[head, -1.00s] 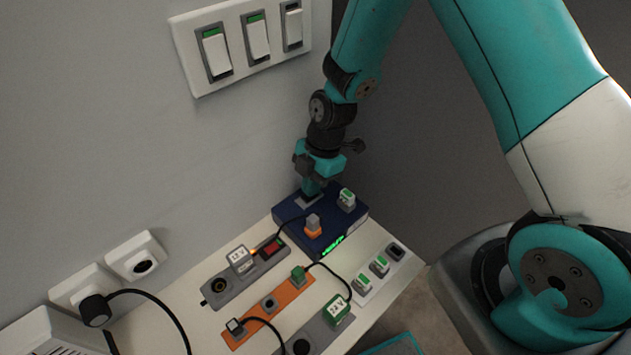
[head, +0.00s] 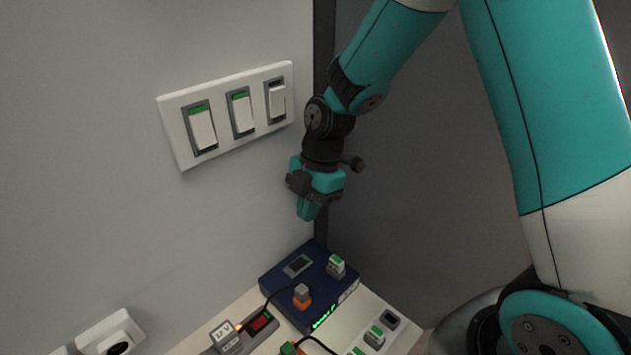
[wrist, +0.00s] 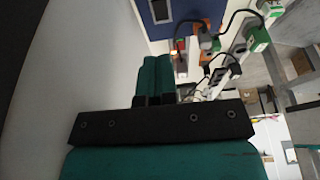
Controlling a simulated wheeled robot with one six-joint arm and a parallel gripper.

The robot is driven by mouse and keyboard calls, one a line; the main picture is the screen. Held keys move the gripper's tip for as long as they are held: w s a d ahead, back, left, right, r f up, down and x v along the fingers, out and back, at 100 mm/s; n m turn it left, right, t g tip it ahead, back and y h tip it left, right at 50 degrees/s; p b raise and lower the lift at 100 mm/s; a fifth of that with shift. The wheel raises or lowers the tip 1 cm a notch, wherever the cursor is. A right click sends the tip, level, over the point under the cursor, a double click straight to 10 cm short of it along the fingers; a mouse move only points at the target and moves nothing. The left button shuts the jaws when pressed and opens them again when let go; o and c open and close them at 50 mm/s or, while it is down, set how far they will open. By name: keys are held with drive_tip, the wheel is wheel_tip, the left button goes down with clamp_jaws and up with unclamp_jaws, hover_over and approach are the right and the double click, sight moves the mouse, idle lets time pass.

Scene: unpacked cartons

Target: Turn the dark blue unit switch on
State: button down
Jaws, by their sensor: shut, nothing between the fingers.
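The dark blue unit (head: 320,282) sits on the pale bench in the corner by the wall. Its switch (head: 297,265), a dark rocker in a grey frame, is on its top near the wall side. Green lights glow on its front edge. My gripper (head: 307,212) is shut and empty, pointing down, well above the unit and apart from it. In the wrist view the shut fingers (wrist: 155,62) show below the unit (wrist: 189,10), with the switch (wrist: 160,11) near the top edge. I cannot tell which way the rocker is tilted.
A grey plug with a green top (head: 336,266) and an orange-based plug (head: 301,296) stand on the unit. A cable runs to the grey strip with a 12 V adapter (head: 225,335). A white wall panel (head: 172,128) holds three switches. Air around my gripper is clear.

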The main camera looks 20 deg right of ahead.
drive_tip(key=v, duration=0.6)
drive_tip(key=shift+r, duration=0.4)
drive_tip(key=s+d+m+t+h, duration=0.2)
drive_tip(key=s+d+m, duration=0.25)
drive_tip(key=m, duration=0.65)
drive_tip(key=s+d+m+t+h, duration=0.15)
drive_tip(key=s+d+m, duration=0.3)
drive_tip(key=m, duration=0.65)
drive_tip(key=s+a+r+n+g+y, duration=0.1)
drive_tip(key=s+a+r+n+y, duration=0.1)
drive_tip(key=a, duration=0.5)
drive_tip(key=s+a+r+n+g+y, duration=0.1)
drive_tip(key=s+a+r+n+y, duration=0.1)
drive_tip(key=s+a+r+n, duration=0.3)
drive_tip(key=s+a+r, duration=0.1)
drive_tip(key=s+a, duration=0.2)
drive_tip(key=s, duration=0.1)
drive_tip(key=shift+r, duration=0.4)
